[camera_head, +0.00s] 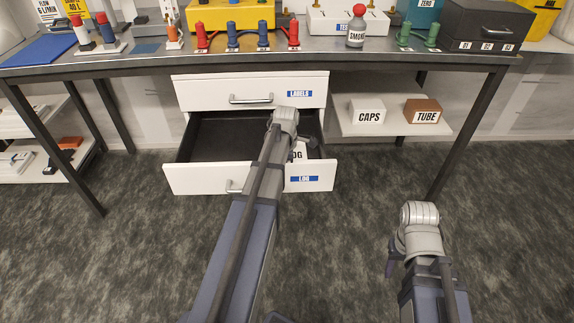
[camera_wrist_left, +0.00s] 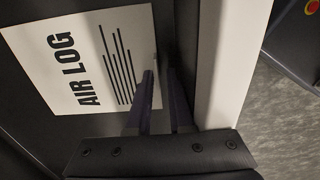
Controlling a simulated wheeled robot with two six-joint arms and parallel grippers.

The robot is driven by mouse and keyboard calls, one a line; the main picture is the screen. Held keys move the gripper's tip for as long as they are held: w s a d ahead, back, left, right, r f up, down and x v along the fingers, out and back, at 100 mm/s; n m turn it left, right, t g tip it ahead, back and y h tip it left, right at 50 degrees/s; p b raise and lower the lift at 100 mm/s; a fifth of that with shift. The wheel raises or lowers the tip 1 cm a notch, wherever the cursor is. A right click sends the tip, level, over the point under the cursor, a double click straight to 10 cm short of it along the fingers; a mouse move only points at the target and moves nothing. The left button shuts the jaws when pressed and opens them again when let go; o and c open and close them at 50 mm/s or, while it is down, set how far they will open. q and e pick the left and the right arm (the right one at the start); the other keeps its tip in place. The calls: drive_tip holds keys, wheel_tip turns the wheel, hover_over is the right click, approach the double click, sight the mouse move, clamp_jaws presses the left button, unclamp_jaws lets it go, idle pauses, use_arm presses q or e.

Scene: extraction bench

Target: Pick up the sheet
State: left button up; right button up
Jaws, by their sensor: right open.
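The sheet (camera_wrist_left: 92,62) is a white page marked AIR LOG with black lines, on the dark floor of the open lower drawer (camera_head: 185,180). In the head view only a corner of the sheet (camera_head: 299,154) shows beside my left wrist. My left gripper (camera_wrist_left: 163,75) reaches into this drawer. Its two fingers stand apart in the left wrist view, one over the sheet's edge and one between the sheet and the drawer's white front wall. In the head view the left fingertips are hidden. My right gripper (camera_head: 392,258) is open, low at the right, away from the drawer; its fingertips are barely visible.
The drawer labelled LABELS (camera_head: 285,92) is above the open one, below the bench top (camera_head: 345,57). A shelf (camera_head: 390,125) at the right holds boxes marked CAPS (camera_head: 368,110) and TUBE (camera_head: 423,110). Carpeted floor is clear in front.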

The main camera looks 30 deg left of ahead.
use_arm(q)
drive_tip(key=shift+r, duration=0.1)
clamp_jaws()
idle(0.4)
wheel_tip(320, 180, up, 4)
drive_tip(key=p, duration=0.3)
drive_tip(key=shift+f+p, duration=0.25)
drive_tip(key=shift+p, duration=0.05)
drive_tip(key=shift+s+a+r, duration=0.15)
drive_tip(key=shift+a+r, duration=0.05)
drive_tip(key=s+a, duration=0.2)
drive_tip(key=a, duration=0.3)
drive_tip(key=s+a, duration=0.3)
drive_tip(key=a, duration=0.2)
drive_tip(key=s+a, duration=0.2)
drive_tip(key=a, duration=0.2)
drive_tip(key=shift+s+a+f, duration=0.2)
drive_tip(key=shift+a, duration=0.2)
drive_tip(key=shift+s+a, duration=0.25)
drive_tip(key=shift+a, duration=0.15)
